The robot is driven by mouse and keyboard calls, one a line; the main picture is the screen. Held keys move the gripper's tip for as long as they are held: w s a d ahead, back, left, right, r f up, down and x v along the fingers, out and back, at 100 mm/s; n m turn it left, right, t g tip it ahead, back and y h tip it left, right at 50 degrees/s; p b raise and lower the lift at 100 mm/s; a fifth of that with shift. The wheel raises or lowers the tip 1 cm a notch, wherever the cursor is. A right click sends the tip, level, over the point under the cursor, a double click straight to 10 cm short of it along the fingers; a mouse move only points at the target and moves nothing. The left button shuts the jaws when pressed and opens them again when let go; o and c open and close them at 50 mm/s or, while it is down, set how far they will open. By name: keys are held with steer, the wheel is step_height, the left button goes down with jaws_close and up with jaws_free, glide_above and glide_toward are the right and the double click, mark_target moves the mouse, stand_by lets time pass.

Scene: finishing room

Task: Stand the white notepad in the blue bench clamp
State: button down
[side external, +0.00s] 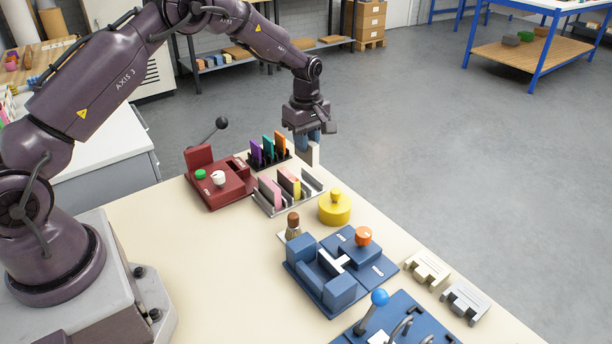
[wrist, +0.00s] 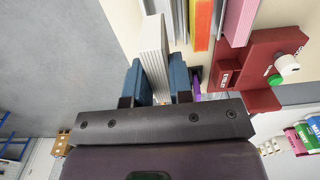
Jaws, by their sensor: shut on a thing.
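The white notepad (side external: 308,154) hangs from my gripper (side external: 307,135), above the far edge of the bench behind the black and grey racks. In the wrist view, the ribbed white notepad (wrist: 154,45) sits upright between my gripper's two blue fingers (wrist: 157,85), which are shut on it. The blue bench clamp (side external: 327,282) stands on the near part of the bench, with an orange knob (side external: 363,236) and a white marking between its blocks. No notepad shows in it. My gripper is well away from the clamp, up and left of it in the picture.
The black rack (side external: 268,160) holds purple, green and orange pads; the grey rack (side external: 289,196) holds more.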

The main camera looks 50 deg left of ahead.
steer(key=s+d+r+m, duration=0.2)
steer(key=s+d+m, duration=0.1)
steer(key=d, duration=1.3)
steer(key=s+d, duration=0.7)
steer(key=d, duration=0.1)
steer(key=shift+s+f+n, duration=0.5)
steer(key=shift+s+f, duration=0.15)
steer(key=shift+f, duration=0.7)
steer(key=shift+s+f+n, duration=0.5)
steer(key=shift+s+f, duration=0.2)
steer(key=shift+f, duration=0.65)
steer(key=shift+s+f+n, duration=0.5)
steer(key=shift+s+f, duration=0.15)
steer(key=shift+f, duration=0.7)
steer(key=shift+f, duration=0.6)
steer(key=c, duration=1.3)
jaws_free()
